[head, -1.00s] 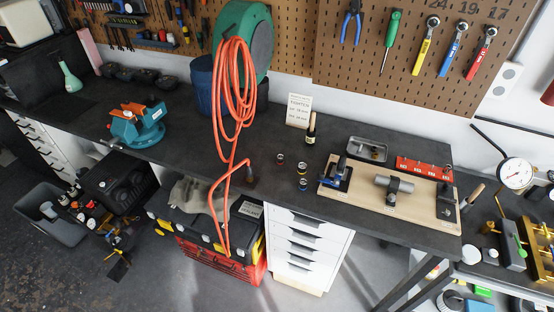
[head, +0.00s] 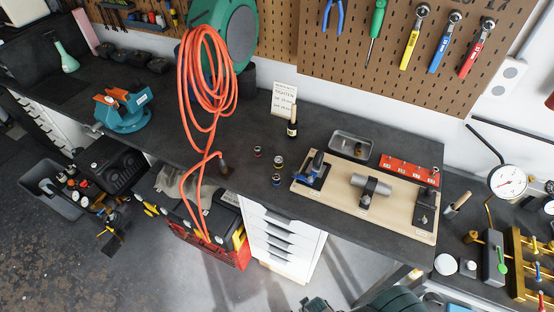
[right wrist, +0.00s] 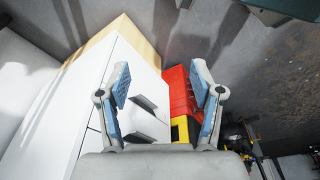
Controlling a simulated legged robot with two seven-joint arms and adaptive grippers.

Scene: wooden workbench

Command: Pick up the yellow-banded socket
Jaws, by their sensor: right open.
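Three small sockets stand on the dark bench top in the middle of the head view. The yellow-banded socket (head: 279,162) stands at the right of the group. A red-banded socket (head: 257,152) is to its left and a blue-banded socket (head: 276,180) is just in front of it. My right gripper (right wrist: 160,90) is open and empty in the right wrist view, its two blue-padded fingers wide apart. It points at the white drawer cabinet and the floor beside it, and no socket shows there. My left gripper is not in view.
A wooden fixture board (head: 311,189) lies right of the sockets, with a metal tray (head: 337,149) behind it. An orange hose (head: 190,120) hangs at left. White drawers (head: 278,238) are below the bench edge.

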